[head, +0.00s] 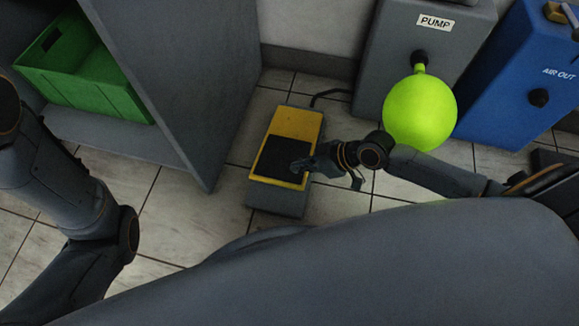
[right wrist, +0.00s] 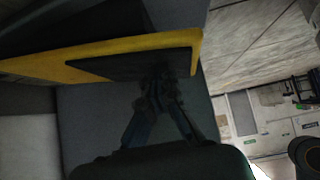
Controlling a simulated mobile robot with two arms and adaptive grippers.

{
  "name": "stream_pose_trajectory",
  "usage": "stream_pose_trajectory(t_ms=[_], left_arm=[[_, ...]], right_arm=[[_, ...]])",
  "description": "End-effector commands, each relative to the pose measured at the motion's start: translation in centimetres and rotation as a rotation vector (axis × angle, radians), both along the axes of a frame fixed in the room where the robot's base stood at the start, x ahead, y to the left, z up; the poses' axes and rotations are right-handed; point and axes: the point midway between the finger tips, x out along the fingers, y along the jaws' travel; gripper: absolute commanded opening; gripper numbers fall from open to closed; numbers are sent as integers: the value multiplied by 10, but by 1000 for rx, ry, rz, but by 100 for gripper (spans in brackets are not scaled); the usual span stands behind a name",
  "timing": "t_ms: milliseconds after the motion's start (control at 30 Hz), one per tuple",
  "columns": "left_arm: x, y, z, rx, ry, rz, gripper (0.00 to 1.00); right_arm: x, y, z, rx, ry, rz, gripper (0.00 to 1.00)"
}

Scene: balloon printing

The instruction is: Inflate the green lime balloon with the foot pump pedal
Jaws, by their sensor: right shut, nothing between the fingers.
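The lime green balloon (head: 419,112) is round and swollen, attached to the black nozzle of the grey pump box (head: 384,58) labelled PUMP. The foot pump pedal (head: 297,123) is yellow with a black pad and sits on a grey base on the floor. My right gripper (head: 297,166) is shut and empty, with its fingertips at the pedal's black pad. In the right wrist view the fingers (right wrist: 158,95) meet over the dark pad (right wrist: 130,64); contact looks likely, but the dark image hides the exact touch. My left gripper is out of view; only my left arm shows.
A blue box (head: 520,75) marked AIR OUT stands right of the pump. A green crate (head: 85,75) sits on a grey shelf at the left, whose side panel (head: 190,80) rises near the pedal. A dark cable (head: 332,93) runs behind the pedal. Tiled floor lies open around it.

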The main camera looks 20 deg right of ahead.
Motion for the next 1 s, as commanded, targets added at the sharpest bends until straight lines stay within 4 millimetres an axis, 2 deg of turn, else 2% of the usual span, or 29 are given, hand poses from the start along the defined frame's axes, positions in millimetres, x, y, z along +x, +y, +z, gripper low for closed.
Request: stream_pose_trajectory(t_ms=[100,300,1000], left_arm=[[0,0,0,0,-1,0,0],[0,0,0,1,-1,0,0],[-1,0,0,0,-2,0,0]], right_arm=[[-6,-9,9,-2,0,0,0],[-8,-12,17,2,-4,-1,0],[-5,-9,15,6,-6,-3,0]])
